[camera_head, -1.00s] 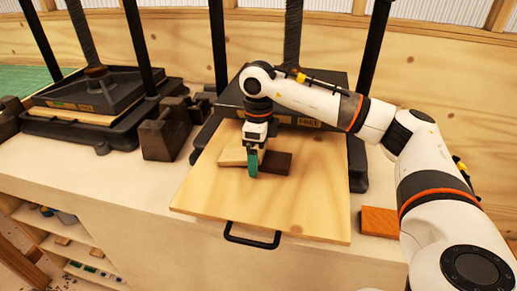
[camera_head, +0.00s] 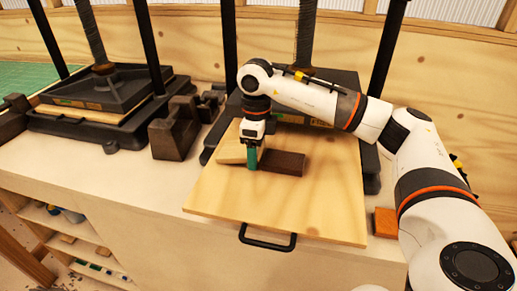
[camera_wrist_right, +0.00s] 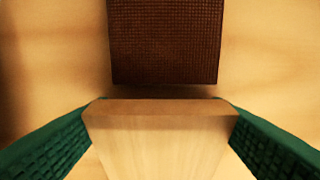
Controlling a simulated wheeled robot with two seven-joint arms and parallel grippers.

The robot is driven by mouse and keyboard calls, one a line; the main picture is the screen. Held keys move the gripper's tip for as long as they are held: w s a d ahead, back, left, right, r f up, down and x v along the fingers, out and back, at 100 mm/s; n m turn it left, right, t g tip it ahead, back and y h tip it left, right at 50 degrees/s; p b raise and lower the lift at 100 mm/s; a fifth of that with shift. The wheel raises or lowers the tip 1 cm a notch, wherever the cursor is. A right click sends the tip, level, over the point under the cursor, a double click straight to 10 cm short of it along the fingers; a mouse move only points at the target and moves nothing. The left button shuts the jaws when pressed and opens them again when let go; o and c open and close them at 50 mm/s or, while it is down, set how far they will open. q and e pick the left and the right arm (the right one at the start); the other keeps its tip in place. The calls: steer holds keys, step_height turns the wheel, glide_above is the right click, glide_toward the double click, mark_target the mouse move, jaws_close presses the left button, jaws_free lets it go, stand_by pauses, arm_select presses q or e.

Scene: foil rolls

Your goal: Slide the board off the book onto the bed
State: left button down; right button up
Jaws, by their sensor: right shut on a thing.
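The board (camera_head: 230,152) is a small pale wood piece. The brown book (camera_head: 283,161) lies to its right on the bed (camera_head: 300,213), a large light wood plate with a black front handle. My right gripper (camera_head: 252,160) has green fingers and points down between board and book. In the right wrist view, its fingers (camera_wrist_right: 160,135) are shut on the sides of the board (camera_wrist_right: 160,150). The textured book (camera_wrist_right: 165,42) lies just beyond the board's edge, with a narrow strip of bed between them. I cannot tell whether the board rests flat. My left gripper is out of view.
The black press (camera_head: 315,95) stands behind the bed, with its posts close to my right arm. Dark metal weights (camera_head: 175,135) stand left of the bed. An orange-brown block (camera_head: 385,222) is at the right. The front of the bed is clear.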

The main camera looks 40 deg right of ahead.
steer(key=shift+w+a, duration=0.15)
steer(key=shift+w, duration=0.05)
steer(key=shift+s, duration=0.1)
steer(key=o, duration=1.1)
step_height(320, 180, up, 12)
steer(key=shift+r, duration=0.1)
